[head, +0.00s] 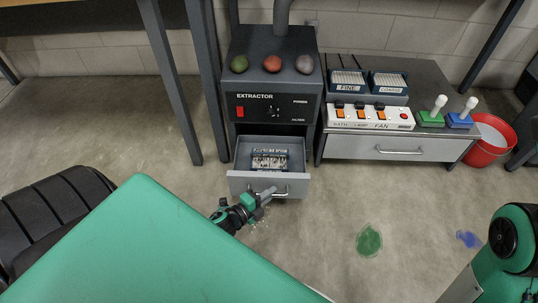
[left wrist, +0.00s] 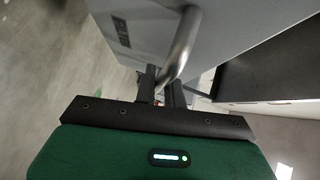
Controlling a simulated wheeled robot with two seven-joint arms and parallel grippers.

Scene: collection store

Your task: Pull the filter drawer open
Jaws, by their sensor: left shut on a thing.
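The grey filter drawer (head: 240,184) of the extractor (head: 272,70) stands pulled out in the head view. A pleated filter (head: 269,161) shows inside it. My left gripper (head: 264,193) is at the drawer's front, shut on the bar handle (head: 285,192). In the left wrist view the metal handle (left wrist: 180,45) runs down between the fingers of my left gripper (left wrist: 165,88), with the drawer front (left wrist: 135,25) behind it. My right gripper does not show; only part of my right arm is at the lower right of the head view.
A low cabinet (head: 375,148) stands right of the extractor, with filter boxes and a switch strip (head: 370,116) on top. A red bucket (head: 488,140) is beside it.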

